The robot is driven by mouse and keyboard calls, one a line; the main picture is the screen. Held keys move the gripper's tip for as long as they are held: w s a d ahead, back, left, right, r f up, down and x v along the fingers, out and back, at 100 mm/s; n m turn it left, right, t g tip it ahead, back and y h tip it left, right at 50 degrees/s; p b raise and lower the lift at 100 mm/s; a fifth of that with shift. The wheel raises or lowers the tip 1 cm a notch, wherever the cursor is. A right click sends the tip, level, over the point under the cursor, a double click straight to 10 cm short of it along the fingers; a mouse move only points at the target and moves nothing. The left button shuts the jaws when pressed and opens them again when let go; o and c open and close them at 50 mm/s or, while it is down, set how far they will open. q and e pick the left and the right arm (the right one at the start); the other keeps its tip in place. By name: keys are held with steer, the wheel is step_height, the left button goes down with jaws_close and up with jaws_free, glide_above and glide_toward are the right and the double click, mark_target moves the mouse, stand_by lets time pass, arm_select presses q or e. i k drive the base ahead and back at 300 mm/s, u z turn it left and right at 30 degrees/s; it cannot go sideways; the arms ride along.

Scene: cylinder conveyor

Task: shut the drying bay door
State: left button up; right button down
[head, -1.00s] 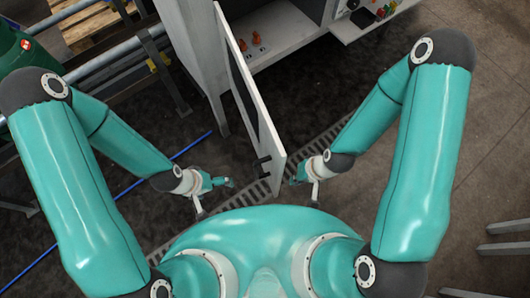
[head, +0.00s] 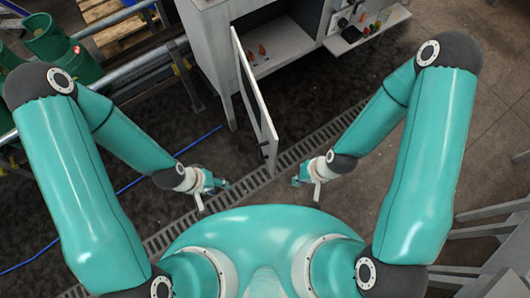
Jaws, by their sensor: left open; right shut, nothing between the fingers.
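My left gripper (head: 222,185) is open and empty, to the left of the door's free end. My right gripper (head: 297,181) is shut and empty, to the right of the door's free end. Neither gripper touches the door. The door's handle is hard to make out at this angle.
Small orange items (head: 260,53) sit inside the open bay. A white shelf (head: 368,30) with small items juts out at its right. Pipe rails and green gas cylinders (head: 55,45) stand at the left. A floor grate (head: 320,135) crosses clear floor. Grey beams (head: 490,215) are at the right.

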mark_target(267, 138)
steer(key=z, duration=1.5)
steer(key=k, duration=0.7)
steer(key=u, duration=1.55)
steer(key=i, duration=0.5)
steer(key=u, duration=0.2)
